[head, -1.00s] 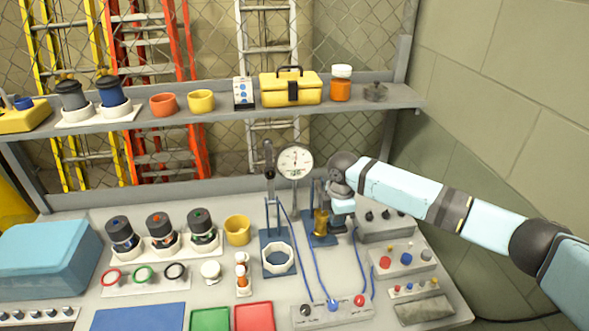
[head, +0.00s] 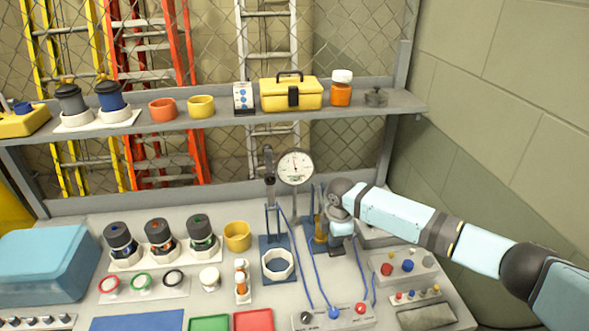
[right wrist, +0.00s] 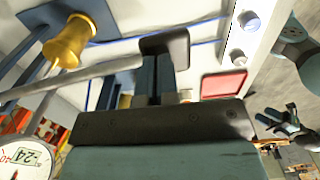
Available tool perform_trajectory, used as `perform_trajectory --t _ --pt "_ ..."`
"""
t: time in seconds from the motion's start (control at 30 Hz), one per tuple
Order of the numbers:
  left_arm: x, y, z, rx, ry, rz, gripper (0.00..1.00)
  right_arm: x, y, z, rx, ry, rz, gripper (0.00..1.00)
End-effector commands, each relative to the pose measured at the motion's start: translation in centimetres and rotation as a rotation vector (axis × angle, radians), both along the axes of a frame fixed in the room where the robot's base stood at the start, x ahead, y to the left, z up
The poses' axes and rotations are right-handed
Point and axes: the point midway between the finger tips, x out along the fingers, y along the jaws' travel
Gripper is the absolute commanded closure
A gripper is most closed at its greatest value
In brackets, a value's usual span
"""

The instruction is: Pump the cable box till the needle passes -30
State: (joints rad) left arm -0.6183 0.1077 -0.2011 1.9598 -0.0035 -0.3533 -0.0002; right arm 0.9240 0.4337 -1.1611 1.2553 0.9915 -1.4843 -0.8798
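The pressure gauge (head: 295,167) stands upright behind the bench; its face is too small to read in the head view. In the right wrist view the cut-off gauge (right wrist: 28,160) shows a display reading -24. The pump has a brass cylinder (head: 320,228) on a blue base, also in the right wrist view (right wrist: 70,42). A grey pump lever (right wrist: 75,80) runs from beside it to my right gripper (right wrist: 165,50). My right gripper (head: 335,250) is low beside the pump, its fingers together at the lever's end. A blue-and-black claw (right wrist: 282,122) may be my left gripper; its state is unclear.
The control box (head: 333,315) with cables and knobs is at the front. A white octagonal ring (head: 278,264) stands left of the pump. A red tray (head: 253,321) lies in front. Boxes with coloured knobs (head: 408,266) are right of the pump. A shelf (head: 220,112) crosses behind.

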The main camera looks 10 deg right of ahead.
Motion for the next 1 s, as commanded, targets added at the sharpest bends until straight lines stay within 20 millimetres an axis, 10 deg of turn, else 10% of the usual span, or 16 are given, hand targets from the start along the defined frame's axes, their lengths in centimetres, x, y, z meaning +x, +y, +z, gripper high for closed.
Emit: perform_trajectory --t 0.17,0.6,1.0 --pt "0.2 0.0 2.9 -0.002 -0.009 0.000 0.57 0.0 0.0 3.5 -0.001 0.001 0.000 1.00" --pt "-0.3 0.0 1.4 0.000 0.008 0.000 0.57 0.1 0.0 9.8 0.000 -0.003 0.000 1.00" --pt "-0.3 -0.1 1.7 -0.001 0.004 -0.001 0.57 0.1 0.0 10.7 0.000 -0.002 -0.001 1.00"
